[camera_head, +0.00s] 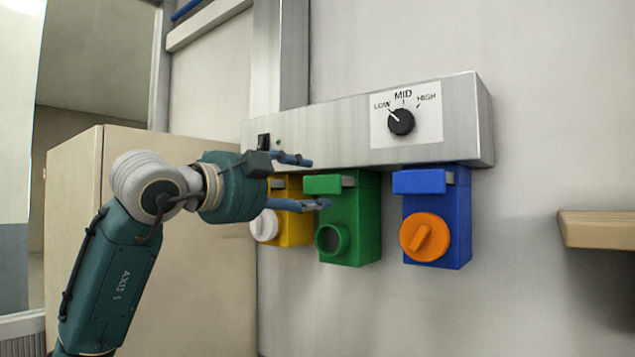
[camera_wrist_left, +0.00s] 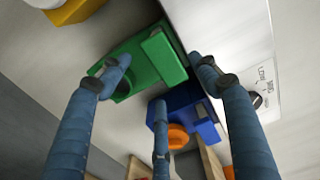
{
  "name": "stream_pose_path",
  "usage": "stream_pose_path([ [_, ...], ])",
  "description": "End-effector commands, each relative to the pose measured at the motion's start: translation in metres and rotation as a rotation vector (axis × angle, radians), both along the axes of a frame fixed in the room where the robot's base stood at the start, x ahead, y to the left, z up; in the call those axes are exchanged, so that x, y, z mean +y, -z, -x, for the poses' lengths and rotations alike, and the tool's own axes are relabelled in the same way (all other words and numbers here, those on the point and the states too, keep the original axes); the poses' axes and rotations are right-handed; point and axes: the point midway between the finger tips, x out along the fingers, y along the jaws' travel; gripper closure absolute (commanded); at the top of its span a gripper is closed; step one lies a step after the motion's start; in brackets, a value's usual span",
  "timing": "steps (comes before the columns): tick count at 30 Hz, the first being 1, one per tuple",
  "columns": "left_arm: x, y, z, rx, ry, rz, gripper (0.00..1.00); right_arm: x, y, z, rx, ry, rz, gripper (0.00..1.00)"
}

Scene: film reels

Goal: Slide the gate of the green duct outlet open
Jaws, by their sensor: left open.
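The green duct outlet (camera_head: 364,222) hangs below a grey metal duct, between a yellow and a blue outlet. Its gate, a green block (camera_head: 324,184) with a grey piece at its right end, sits across the top front. Below it is a round green spout (camera_head: 333,239) with no cap on it. My left gripper (camera_head: 319,183) is open and empty, its fingers spread in front of the gate. In the left wrist view the green outlet (camera_wrist_left: 143,58) shows between the fingers, and one finger partly covers its spout. I cannot tell whether any finger touches it. My right gripper is not in view.
The yellow outlet (camera_head: 296,226) with a white cap is partly behind my gripper. The blue outlet (camera_head: 456,225) with an orange knob (camera_head: 425,237) is to the right. The duct (camera_head: 350,135) above carries a dial panel. A wooden shelf (camera_head: 600,229) is at far right.

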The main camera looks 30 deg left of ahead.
Motion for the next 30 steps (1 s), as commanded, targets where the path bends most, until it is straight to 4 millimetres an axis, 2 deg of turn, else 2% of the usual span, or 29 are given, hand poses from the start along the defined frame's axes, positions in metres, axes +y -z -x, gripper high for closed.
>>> stream_pose_path([
  [1,-0.001,-0.003,-0.01,0.005,0.001,0.001,0.38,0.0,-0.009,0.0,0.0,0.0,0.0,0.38],
  [3,-0.002,-0.002,-0.022,0.004,0.0,0.001,0.38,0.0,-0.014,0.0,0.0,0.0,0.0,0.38],
  [9,-0.003,-0.001,-0.043,0.002,0.001,0.001,0.38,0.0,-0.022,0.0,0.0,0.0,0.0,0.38],
  [20,-0.004,0.0,-0.048,0.0,0.001,0.0,0.38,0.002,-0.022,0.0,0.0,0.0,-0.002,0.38],
  [27,-0.004,0.0,-0.048,0.0,0.001,0.0,0.85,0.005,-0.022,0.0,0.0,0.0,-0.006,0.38],
  [29,-0.004,0.0,-0.048,0.0,0.001,0.0,0.97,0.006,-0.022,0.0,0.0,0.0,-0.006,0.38],
  [30,-0.004,0.0,-0.048,0.0,0.001,0.0,1.0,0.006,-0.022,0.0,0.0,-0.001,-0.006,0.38],
])
